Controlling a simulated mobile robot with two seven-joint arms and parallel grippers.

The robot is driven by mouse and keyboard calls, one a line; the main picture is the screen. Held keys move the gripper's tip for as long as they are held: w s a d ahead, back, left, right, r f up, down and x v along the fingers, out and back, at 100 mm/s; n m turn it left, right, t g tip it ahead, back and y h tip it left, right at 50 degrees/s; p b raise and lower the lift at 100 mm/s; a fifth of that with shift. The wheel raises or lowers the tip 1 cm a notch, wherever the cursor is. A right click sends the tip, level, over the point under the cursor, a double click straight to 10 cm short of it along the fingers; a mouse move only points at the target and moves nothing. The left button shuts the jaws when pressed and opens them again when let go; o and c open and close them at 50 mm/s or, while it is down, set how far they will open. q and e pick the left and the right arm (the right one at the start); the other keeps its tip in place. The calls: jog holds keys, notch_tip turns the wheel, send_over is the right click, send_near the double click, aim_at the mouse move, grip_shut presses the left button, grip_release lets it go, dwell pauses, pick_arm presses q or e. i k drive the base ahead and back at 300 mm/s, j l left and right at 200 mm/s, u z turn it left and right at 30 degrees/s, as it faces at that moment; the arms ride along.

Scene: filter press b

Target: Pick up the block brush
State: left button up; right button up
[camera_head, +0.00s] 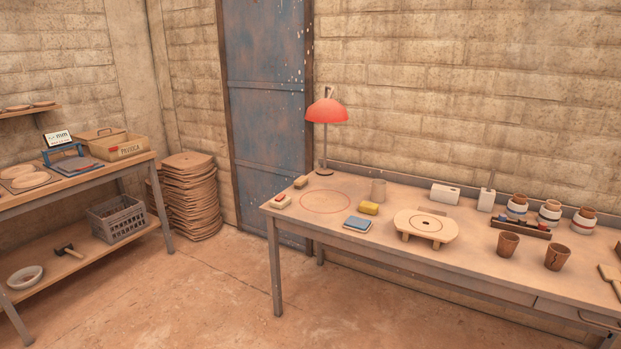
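A small tan block (300,181) at the back left of the right-hand table looks like the block brush, but it is too small to be sure. A pale block with a red patch on top (281,201) lies near it at the table's left end. A flat wooden tool (610,275), cut off by the right edge of the view, lies at the table's far right; its kind is unclear. Neither of my grippers is in view.
The floor between is clear.

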aim_at(301, 181)
jog(key=i+j+z, duration=0.15)
jog(key=i, duration=0.4)
jog(key=i+j+z, duration=0.15)
jog(key=i+j, duration=0.2)
jog(key=i, duration=0.2)
jog(key=i+j+z, duration=0.15)
jog(key=i+j, duration=0.15)
jog(key=i, duration=0.2)
jog(key=i+j+z, duration=0.1)
jog(key=i+j, duration=0.3)
jog(key=i, duration=0.1)
